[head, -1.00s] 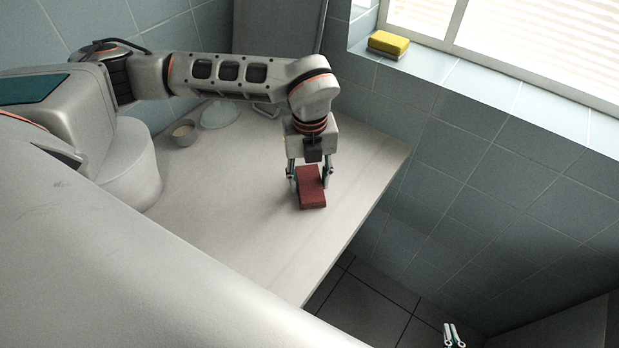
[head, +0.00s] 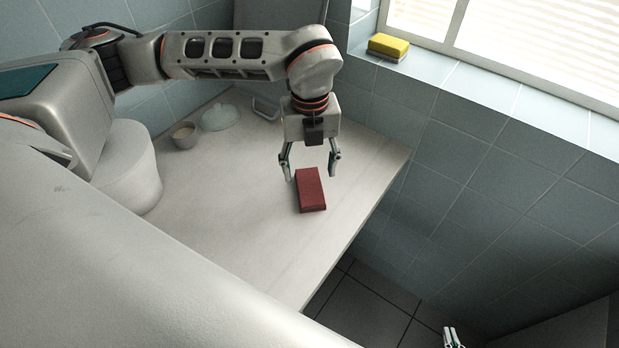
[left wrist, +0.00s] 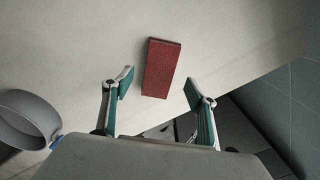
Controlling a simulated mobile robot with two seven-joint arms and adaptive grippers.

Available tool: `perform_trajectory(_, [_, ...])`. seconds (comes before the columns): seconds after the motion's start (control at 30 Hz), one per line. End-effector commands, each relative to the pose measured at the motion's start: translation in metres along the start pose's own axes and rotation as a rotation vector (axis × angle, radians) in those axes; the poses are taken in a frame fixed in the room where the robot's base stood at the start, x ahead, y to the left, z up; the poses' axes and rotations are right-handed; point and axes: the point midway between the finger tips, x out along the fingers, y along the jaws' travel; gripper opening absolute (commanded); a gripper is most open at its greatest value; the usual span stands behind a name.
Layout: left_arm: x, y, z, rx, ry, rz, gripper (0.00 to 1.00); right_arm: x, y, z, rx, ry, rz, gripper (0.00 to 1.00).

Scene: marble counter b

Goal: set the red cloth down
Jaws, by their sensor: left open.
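The red cloth (head: 311,190), a folded oblong block, lies flat on the pale marble counter (head: 240,225) near its right edge. It also shows in the left wrist view (left wrist: 161,68), lying just beyond my fingertips. My left gripper (head: 311,175) is open and empty, above and behind the cloth in the head view, with a finger toward each side and clear of it. In the left wrist view its fingers (left wrist: 157,86) are spread apart. My right gripper (head: 453,338) is cut off at the bottom edge, low over the dark floor; its opening is unclear.
A small bowl (head: 184,135) and a pale rounded dish (head: 220,117) stand at the back left of the counter. A yellow sponge (head: 388,46) sits on the window ledge. The counter around the cloth is clear, and its edge drops off at right.

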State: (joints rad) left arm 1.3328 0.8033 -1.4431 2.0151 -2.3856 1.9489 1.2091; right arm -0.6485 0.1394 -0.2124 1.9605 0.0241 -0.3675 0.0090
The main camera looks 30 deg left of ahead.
Motion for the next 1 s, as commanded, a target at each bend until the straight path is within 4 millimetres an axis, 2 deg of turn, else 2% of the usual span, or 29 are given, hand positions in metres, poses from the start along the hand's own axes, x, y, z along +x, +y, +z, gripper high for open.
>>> perform_trajectory(0.03, [-0.012, -0.001, 0.001, -0.001, -0.003, -0.002, 0.58, 0.000, 0.000, 0.000, 0.000, 0.000, 0.000, 0.00])
perform_trajectory(0.2, [-0.044, 0.000, 0.001, 0.000, -0.002, -0.002, 0.58, 0.000, 0.000, 0.001, 0.000, 0.000, 0.000, 0.00])
perform_trajectory(0.4, [-0.065, 0.000, 0.000, -0.001, 0.000, 0.000, 0.58, 0.001, 0.000, 0.001, 0.000, 0.001, 0.000, 0.00])
perform_trajectory(1.0, [-0.069, 0.000, 0.000, 0.000, 0.001, 0.001, 0.58, 0.001, 0.000, 0.000, 0.000, 0.001, 0.000, 0.00])
